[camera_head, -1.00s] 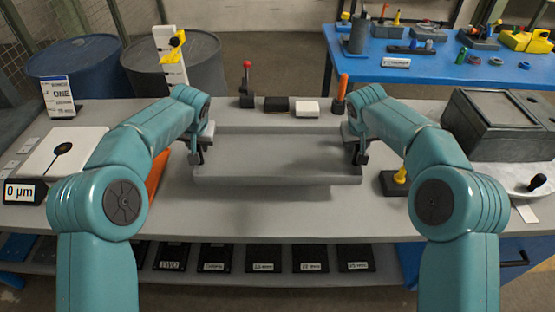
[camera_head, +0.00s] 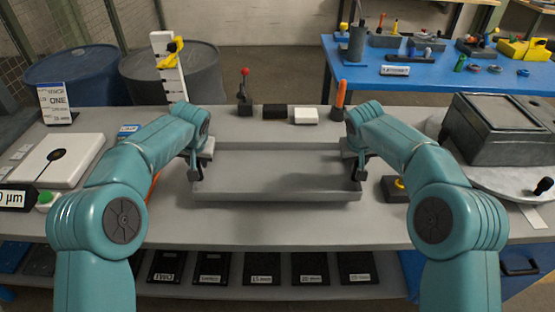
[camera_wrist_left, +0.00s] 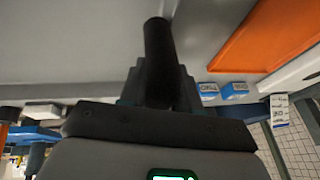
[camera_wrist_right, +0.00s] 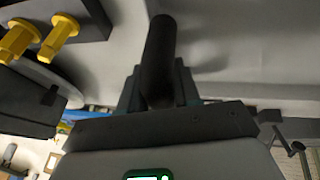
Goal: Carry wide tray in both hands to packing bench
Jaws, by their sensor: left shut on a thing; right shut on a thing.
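The wide grey tray (camera_head: 275,190) is low-walled and spans the middle of the grey bench in the head view. My left gripper (camera_head: 195,165) is shut on its left end and my right gripper (camera_head: 360,168) on its right end. The tray looks about level and empty. Whether its underside touches the bench top cannot be told.
On the grey bench (camera_head: 270,228), a red-knobbed lever (camera_head: 245,95), a black block (camera_head: 274,111), a white block (camera_head: 305,115) and an orange-handled tool (camera_head: 340,98) stand behind the tray. A white scale (camera_head: 50,160) is left; a dark grey box (camera_head: 510,128) is right. Drums stand behind.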

